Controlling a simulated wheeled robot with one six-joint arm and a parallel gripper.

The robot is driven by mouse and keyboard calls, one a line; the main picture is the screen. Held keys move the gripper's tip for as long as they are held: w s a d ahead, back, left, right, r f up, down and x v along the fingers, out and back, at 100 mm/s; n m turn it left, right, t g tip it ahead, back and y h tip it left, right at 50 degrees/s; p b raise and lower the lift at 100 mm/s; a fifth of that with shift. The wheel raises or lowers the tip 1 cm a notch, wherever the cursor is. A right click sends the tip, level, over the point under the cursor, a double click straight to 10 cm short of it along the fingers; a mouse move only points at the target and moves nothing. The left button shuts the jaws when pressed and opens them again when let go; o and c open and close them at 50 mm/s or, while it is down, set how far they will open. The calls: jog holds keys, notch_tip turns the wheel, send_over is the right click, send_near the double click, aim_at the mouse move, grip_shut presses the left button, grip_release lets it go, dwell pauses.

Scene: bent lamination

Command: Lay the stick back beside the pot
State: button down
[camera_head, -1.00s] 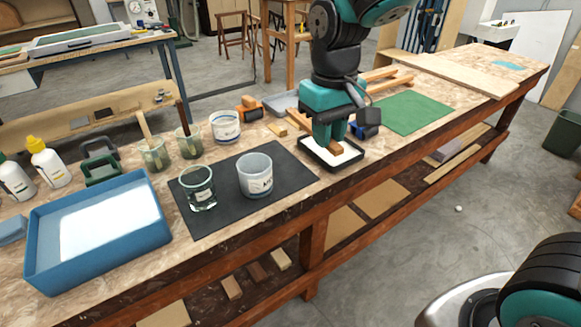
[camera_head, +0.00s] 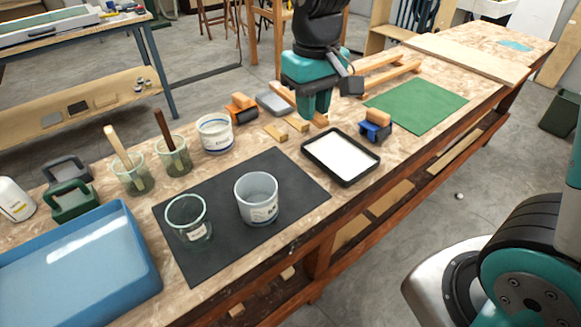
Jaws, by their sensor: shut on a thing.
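My gripper (camera_head: 316,104) points down just behind the small black tray and is shut on a short wooden stick (camera_head: 320,120). Only the stick's lower end shows below the fingers; I cannot tell whether it touches the bench. A white pot with a blue-banded label (camera_head: 216,134) stands upright to the left of my gripper. Another pale pot with a label (camera_head: 257,199) stands on the dark mat (camera_head: 232,232). Two flat wooden pieces (camera_head: 275,133) (camera_head: 297,123) lie on the bench between the white pot and my gripper.
The black tray (camera_head: 341,176) holds a white sheet or layer. A blue-and-wood tool (camera_head: 376,126) lies right of it, and an orange-and-black one (camera_head: 241,108) behind the white pot. A glass jar (camera_head: 188,218) is on the mat. Glass jars with sticks (camera_head: 132,174) stand at left.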

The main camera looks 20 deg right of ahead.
aim_at(307, 190)
notch_tip(307, 190, down, 20)
jog(key=shift+r, duration=0.2)
dwell(0.5)
jog(key=c, duration=1)
grip_release()
jog(key=shift+f, duration=0.1)
jog(key=shift+c, duration=0.2)
